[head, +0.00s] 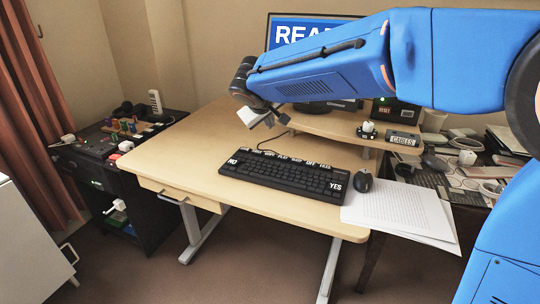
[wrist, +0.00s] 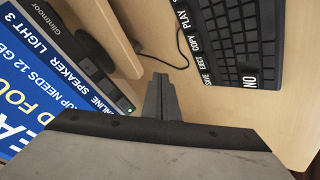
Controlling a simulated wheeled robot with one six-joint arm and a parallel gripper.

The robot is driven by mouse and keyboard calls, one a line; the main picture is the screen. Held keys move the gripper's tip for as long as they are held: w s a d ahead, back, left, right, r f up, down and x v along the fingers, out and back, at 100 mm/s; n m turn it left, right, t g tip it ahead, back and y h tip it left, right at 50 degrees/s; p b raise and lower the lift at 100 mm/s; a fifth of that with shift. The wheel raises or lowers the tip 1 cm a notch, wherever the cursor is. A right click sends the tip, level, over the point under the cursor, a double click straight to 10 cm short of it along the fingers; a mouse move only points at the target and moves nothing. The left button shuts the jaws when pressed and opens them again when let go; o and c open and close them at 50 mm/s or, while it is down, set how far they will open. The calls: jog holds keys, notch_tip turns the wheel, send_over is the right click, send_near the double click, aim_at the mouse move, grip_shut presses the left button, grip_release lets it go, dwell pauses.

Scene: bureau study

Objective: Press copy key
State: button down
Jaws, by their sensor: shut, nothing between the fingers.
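In the wrist view the keyboard (wrist: 238,42) is at the right. Its COPY label (wrist: 190,40) is readable between EJECT and PLAY; the key tops beside it are too small to make out. My gripper (head: 268,122) is over the desk, behind the keyboard's far left side, apart from it. In the wrist view its fingers (wrist: 160,84) are shut and empty, to the left of the label row, above bare desk.
A monitor (head: 300,28) with a blue screen stands at the back, partly hidden by my arm. A raised wooden shelf (head: 335,127) is behind the keyboard. A mouse (head: 362,182) and papers (head: 405,208) lie to its right. The desk left of the keyboard is clear.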

jog(key=shift+f, duration=4)
jog(key=shift+f, duration=0.15)
jog(key=shift+f, duration=0.25)
jog(key=shift+f, duration=0.45)
jog(key=shift+r, duration=0.9)
notch_tip(320, 180, up, 5)
dwell(0.5)
